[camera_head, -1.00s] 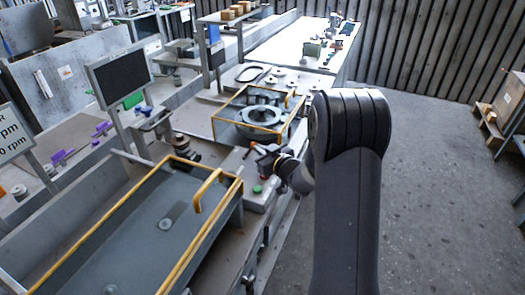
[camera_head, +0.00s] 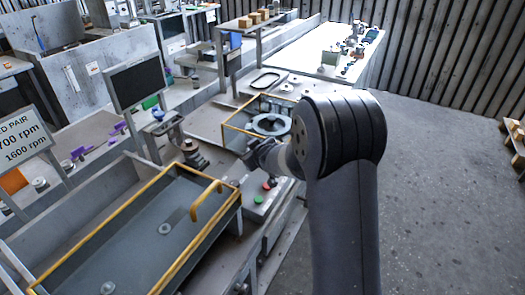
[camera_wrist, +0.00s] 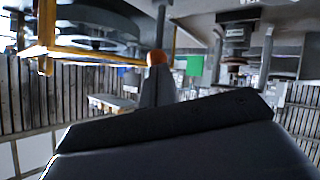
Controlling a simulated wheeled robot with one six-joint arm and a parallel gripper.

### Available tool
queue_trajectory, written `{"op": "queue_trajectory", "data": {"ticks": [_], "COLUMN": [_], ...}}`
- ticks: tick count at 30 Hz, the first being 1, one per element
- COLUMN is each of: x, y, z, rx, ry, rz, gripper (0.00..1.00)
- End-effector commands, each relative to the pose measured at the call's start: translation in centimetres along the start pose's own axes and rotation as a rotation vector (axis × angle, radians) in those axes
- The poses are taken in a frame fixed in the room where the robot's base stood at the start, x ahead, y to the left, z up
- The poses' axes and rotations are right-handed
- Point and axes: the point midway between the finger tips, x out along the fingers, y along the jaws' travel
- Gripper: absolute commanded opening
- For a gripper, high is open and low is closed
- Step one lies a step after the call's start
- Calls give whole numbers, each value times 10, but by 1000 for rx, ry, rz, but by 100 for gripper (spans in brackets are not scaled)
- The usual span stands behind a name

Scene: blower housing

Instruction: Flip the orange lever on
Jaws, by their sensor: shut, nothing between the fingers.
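The orange lever tip (camera_wrist: 157,58) shows in the wrist view at the end of a thin grey shaft, which runs up to the picture's top edge. My gripper (camera_wrist: 157,84) is shut and empty, its dark fingers just below the orange tip in that picture. They look very close to it; I cannot tell whether they touch. In the head view my gripper (camera_head: 254,156) is above the control box (camera_head: 246,208), in front of the blower housing. The lever cannot be made out there and seems hidden by my gripper.
The blower housing (camera_head: 271,124) stands in a yellow-edged frame behind my gripper. The control box has a red button (camera_head: 267,186) and a green button (camera_head: 258,199). A yellow-rimmed tray (camera_head: 150,245) with a raised handle lies at the front left. Open floor is at right.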

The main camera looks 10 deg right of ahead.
Motion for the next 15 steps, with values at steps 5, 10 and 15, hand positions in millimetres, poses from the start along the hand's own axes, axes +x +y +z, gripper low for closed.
{"op": "queue_trajectory", "data": {"ticks": [5,10,15], "x": [9,15,14], "y": [-5,-9,-8], "z": [-9,-15,-14], "rx": [1,1,2], "ry": [-1,1,0], "rz": [0,0,0], "gripper": [0,0,0]}}
